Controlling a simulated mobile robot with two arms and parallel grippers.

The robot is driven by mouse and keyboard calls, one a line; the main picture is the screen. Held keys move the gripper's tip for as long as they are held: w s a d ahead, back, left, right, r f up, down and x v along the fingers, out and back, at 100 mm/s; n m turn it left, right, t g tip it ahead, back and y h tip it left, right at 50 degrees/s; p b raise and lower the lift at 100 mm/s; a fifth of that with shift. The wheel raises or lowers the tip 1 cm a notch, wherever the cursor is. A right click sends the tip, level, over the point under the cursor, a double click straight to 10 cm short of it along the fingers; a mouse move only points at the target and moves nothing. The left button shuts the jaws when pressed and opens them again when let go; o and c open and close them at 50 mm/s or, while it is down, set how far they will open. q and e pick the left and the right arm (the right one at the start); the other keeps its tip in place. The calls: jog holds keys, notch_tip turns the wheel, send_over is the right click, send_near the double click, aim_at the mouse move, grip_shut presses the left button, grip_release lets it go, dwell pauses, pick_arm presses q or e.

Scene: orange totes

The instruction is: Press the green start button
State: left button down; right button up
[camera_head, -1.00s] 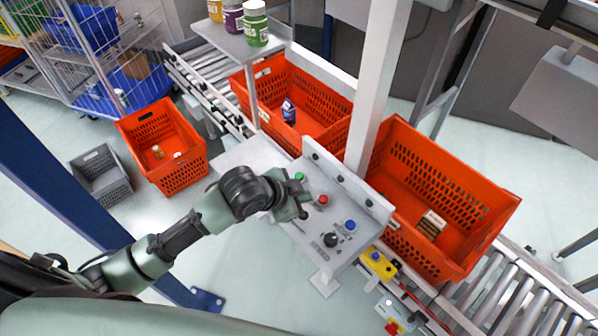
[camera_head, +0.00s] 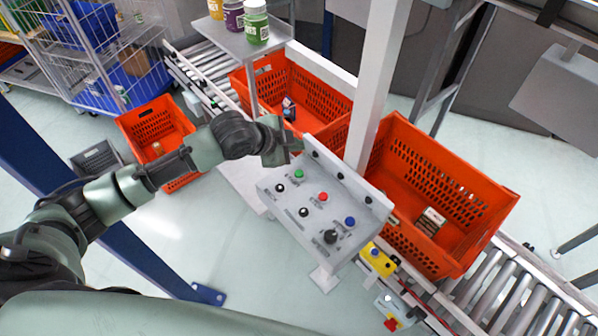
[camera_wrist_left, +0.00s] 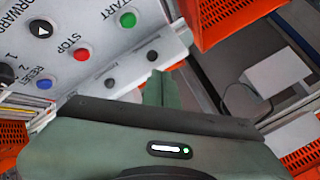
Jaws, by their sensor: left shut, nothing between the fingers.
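The green start button (camera_head: 299,174) sits at the upper left of the grey control panel (camera_head: 287,224). In the left wrist view the green button (camera_wrist_left: 128,19) shows below the printed word START. A red stop button (camera_head: 323,197) and a blue reset button (camera_head: 350,221) lie in line with it. My left gripper (camera_head: 285,150) is shut and empty, just behind the green button and apart from it in the head view. In the left wrist view its fingers (camera_wrist_left: 158,88) point toward the panel's edge. My right gripper is not in view.
A grey post (camera_head: 377,85) rises behind the panel. Orange totes stand behind the panel (camera_head: 310,92) and to its right (camera_head: 440,165). A yellow box with a button (camera_head: 378,258) sits below the panel's right end. A shelf with bottles (camera_head: 236,36) stands at the back.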

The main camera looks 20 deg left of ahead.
pick_arm(q)
jog(key=f, duration=0.1)
jog(key=b, duration=0.4)
send_over(297, 175)
notch_tip(297, 175, down, 6)
jog(key=shift+s+r, duration=0.1)
jog(key=shift+f, duration=0.6)
dwell(1.0)
jog(key=shift+f, duration=0.15)
jog(key=shift+f, duration=0.3)
